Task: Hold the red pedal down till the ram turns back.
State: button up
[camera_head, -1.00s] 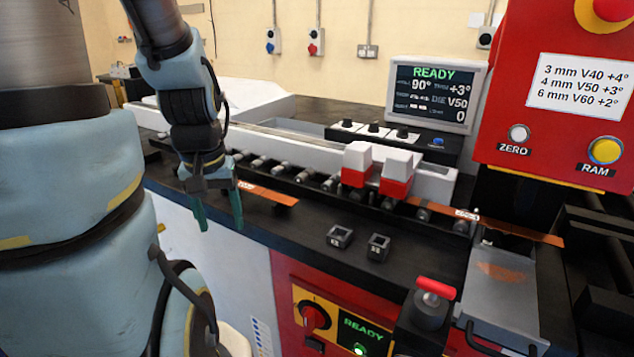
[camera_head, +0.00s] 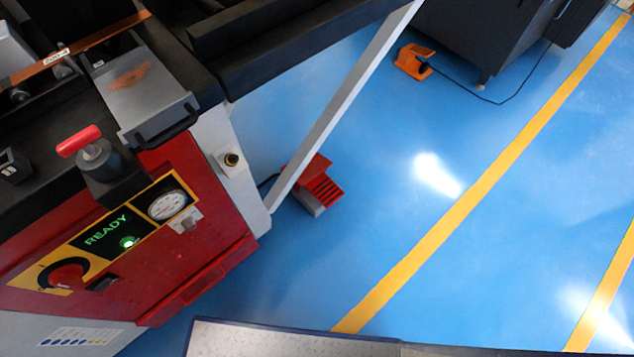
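The red pedal (camera_head: 322,189) stands on the blue floor at the foot of the bender, beside the white slanted leg. It has a ribbed red top over a grey base, and the leg hides part of it. Nothing touches the pedal in view. The bender's red front (camera_head: 190,215) shows a green READY sign (camera_head: 107,231) and a lit green lamp. The ram itself cannot be made out. My gripper is outside the current view.
An orange pedal (camera_head: 414,61) with a cable lies by a dark cabinet (camera_head: 490,35) at the top. The floor right of the red pedal is clear, with yellow lines (camera_head: 440,235). A pale, dark-edged surface (camera_head: 280,340) shows at the bottom.

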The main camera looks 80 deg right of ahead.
aim_at(322, 188)
jog(key=k+l+z, duration=0.15)
jog(key=k+l, duration=0.2)
jog(key=k+l+z, duration=0.15)
jog(key=k+l, duration=0.15)
jog(key=k+l+z, duration=0.15)
jog(key=k+l, duration=0.15)
jog(key=l, duration=0.15)
jog(key=k+l+z, duration=0.15)
jog(key=l, duration=0.3)
jog(key=k, duration=0.1)
